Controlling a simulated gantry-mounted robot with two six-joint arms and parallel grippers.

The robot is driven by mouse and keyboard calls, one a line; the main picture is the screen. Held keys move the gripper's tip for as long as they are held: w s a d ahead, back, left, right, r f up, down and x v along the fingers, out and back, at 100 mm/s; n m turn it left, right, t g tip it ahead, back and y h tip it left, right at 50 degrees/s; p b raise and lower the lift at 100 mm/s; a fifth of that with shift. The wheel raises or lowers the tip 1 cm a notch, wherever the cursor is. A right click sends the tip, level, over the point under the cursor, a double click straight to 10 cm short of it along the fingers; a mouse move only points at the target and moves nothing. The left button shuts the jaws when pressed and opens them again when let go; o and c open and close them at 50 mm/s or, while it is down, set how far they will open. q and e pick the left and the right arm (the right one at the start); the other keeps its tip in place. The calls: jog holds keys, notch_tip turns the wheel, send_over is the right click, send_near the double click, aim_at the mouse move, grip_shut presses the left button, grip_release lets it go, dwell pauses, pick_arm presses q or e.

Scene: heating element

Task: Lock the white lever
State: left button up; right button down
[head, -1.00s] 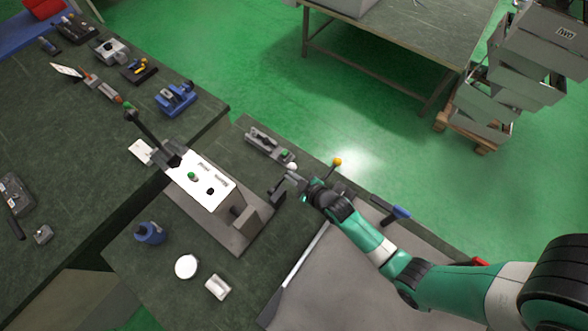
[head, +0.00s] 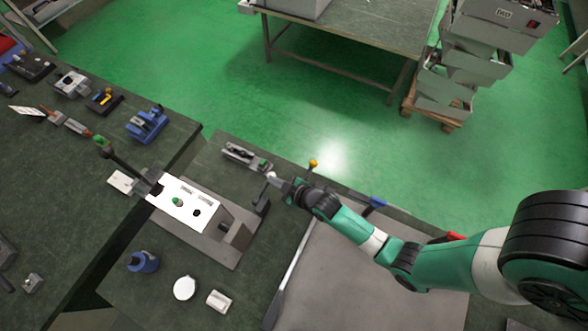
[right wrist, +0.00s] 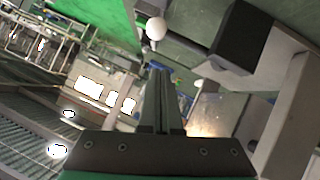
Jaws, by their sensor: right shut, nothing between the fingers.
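The white lever's round white knob (head: 271,175) shows in the head view at the right end of the machine, near a dark upright piece (head: 262,205). My right gripper (head: 277,180) is shut and empty, with its tips close beside the knob. In the right wrist view the shut fingers (right wrist: 158,98) point up the picture. A white ball (right wrist: 155,28) is beyond their tips, and a second pale round knob (right wrist: 199,84) is to their right. I cannot tell whether the fingers touch either. My left gripper is not in view.
The machine with a white top plate (head: 183,203) stands left of the gripper. A grey clamp with a green knob (head: 245,158) lies behind, and an orange-knobbed lever (head: 313,163) stands close to my right wrist.

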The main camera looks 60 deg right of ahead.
jog(key=d+p+v, duration=0.1)
jog(key=v, duration=0.8)
jog(key=shift+s+d, duration=0.2)
jog(key=shift+d, duration=0.05)
